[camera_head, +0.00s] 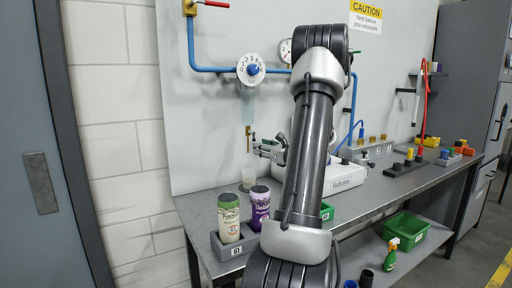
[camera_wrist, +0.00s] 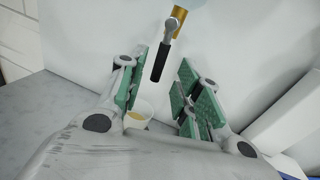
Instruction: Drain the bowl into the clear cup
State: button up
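The bowl (camera_head: 248,105) is a pale translucent cylinder hanging under a white dial on the wall panel. Below it is a brass drain valve (camera_head: 249,141), which shows at the top of the wrist view (camera_wrist: 179,14) with a black-sleeved lever (camera_wrist: 160,62) pointing down. The clear cup (camera_head: 247,175) stands on the bench under the valve. In the wrist view the cup (camera_wrist: 140,113) shows something yellowish inside and is partly hidden by my gripper. My gripper (camera_wrist: 157,92) is open, its green-padded fingers on either side of the lever's line, apparently not touching it.
Two cans, one green-and-white (camera_head: 229,217) and one purple (camera_head: 260,207), stand in a grey holder at the bench's left front. A white box (camera_head: 345,178) stands behind my arm. Blue pipes (camera_head: 210,69) run along the panel. A green bin (camera_head: 404,230) sits on the lower shelf.

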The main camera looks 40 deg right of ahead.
jog(key=s, duration=0.7)
jog(key=shift+a, duration=0.2)
